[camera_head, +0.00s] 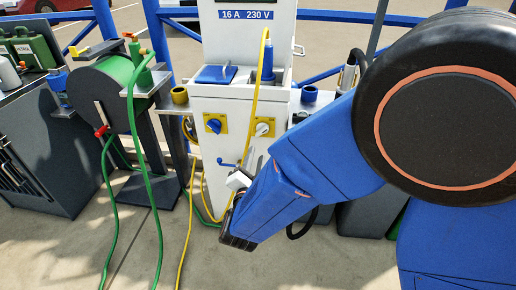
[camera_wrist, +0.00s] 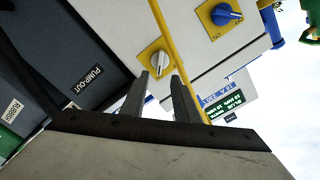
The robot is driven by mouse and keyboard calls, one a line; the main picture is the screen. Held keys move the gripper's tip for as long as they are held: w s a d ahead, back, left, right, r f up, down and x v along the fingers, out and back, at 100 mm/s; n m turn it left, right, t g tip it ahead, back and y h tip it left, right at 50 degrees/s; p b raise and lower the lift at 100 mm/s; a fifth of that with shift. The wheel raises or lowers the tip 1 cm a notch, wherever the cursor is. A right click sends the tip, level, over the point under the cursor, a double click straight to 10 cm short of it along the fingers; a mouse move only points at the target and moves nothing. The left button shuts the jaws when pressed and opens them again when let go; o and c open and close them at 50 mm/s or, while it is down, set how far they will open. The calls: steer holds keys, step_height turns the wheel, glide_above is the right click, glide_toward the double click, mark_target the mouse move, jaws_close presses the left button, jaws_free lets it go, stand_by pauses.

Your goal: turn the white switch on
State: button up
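The white switch (camera_head: 263,128) is a white knob on a yellow square plate, on the right of the white cabinet's front (camera_head: 215,155). In the wrist view the white switch (camera_wrist: 157,61) lies just beyond the fingertips, roughly in line with the gap between them. Its plate markings are too small to read. My gripper (camera_wrist: 160,76) is open and empty, with a finger on each side of that gap. It appears apart from the knob, though the exact distance is unclear.
A blue switch (camera_head: 214,125) on a similar yellow plate sits left of the white one. A yellow cable (camera_wrist: 180,60) hangs close beside the white switch and passes by the right finger. A grey locker marked PUMP-OUT (camera_wrist: 85,75) is beside the cabinet. A hose reel (camera_head: 105,85) stands left.

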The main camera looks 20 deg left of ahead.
steer(key=shift+v, duration=3)
steer(key=shift+w, duration=0.1)
steer(key=w+d+r+n+g+y, duration=0.25)
steer(key=w+d+r+g, duration=0.45)
steer(key=w+d, duration=0.5)
steer(key=s+d+r+n+g+h, duration=0.1)
steer(key=s+d+n, duration=0.1)
steer(key=d, duration=0.6)
steer(key=s+d+r+n+g, duration=0.1)
steer(key=s+d+r, duration=0.15)
steer(key=d, duration=0.55)
steer(key=s+d+f+g+h, duration=0.1)
steer(key=s+d+g+h, duration=0.1)
steer(key=s+d, duration=0.7)
steer(key=s+d+f+g+h, duration=0.1)
steer(key=s+d+f+h, duration=0.1)
steer(key=s+d, duration=0.8)
steer(key=d+n+h, duration=0.1)
steer(key=d, duration=0.3)
steer(key=shift+s+g, duration=0.3)
steer(key=shift+g, duration=0.1)
steer(key=shift+h, duration=0.25)
